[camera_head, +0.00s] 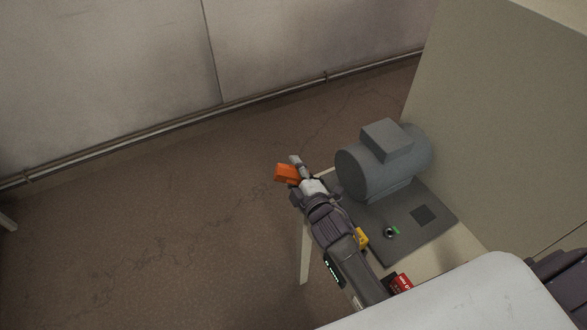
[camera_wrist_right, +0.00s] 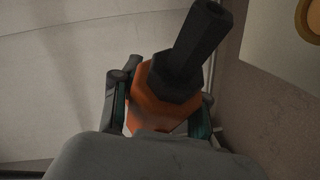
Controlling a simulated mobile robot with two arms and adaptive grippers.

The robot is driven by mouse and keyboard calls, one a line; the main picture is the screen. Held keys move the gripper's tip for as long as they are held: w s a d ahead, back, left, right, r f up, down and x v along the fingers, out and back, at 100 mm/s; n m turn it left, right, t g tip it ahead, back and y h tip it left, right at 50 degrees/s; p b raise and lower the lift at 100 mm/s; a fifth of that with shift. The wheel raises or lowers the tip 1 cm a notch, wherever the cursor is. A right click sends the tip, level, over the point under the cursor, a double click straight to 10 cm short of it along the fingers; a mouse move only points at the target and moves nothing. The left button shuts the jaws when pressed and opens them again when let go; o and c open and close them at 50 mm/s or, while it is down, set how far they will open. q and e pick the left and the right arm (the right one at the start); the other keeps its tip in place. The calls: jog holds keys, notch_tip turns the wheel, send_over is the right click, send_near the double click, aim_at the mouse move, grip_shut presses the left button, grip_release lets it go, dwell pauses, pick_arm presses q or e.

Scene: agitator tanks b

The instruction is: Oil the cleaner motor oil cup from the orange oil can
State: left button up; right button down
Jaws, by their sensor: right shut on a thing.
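The orange oil can (camera_head: 286,173) is held in my right gripper (camera_head: 302,176), off the left side of the motor and above the floor. In the right wrist view the can (camera_wrist_right: 160,108) sits between the two fingers (camera_wrist_right: 162,112), its dark spout (camera_wrist_right: 200,38) pointing up and to the right. The grey motor (camera_head: 380,165) sits at the far end of a dark plate (camera_head: 400,250). A small round cup-like fitting with a green part (camera_head: 390,232) is on the plate in front of the motor; I cannot tell if it is the oil cup. My left gripper is not in view.
A large pale panel (camera_head: 500,110) rises right of the motor. A dark square (camera_head: 423,215) marks the plate. Yellow (camera_head: 361,238) and red (camera_head: 401,283) items lie beside my right arm. Open floor (camera_head: 150,240) spreads left, with a pipe (camera_head: 180,125) along the wall.

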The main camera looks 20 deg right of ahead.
jog(key=shift+n+p, duration=0.3)
jog(key=shift+n, duration=0.1)
jog(key=shift+w+a+f+n+g, duration=0.1)
jog(key=shift+f+n+g, duration=0.3)
jog(key=shift+f, duration=0.25)
jog(key=shift+f+n+h+p, duration=0.25)
jog(key=shift+n+h+p, duration=0.05)
jog(key=shift+n+p, duration=0.1)
notch_tip(320, 180, up, 9)
jog(key=p, duration=0.8)
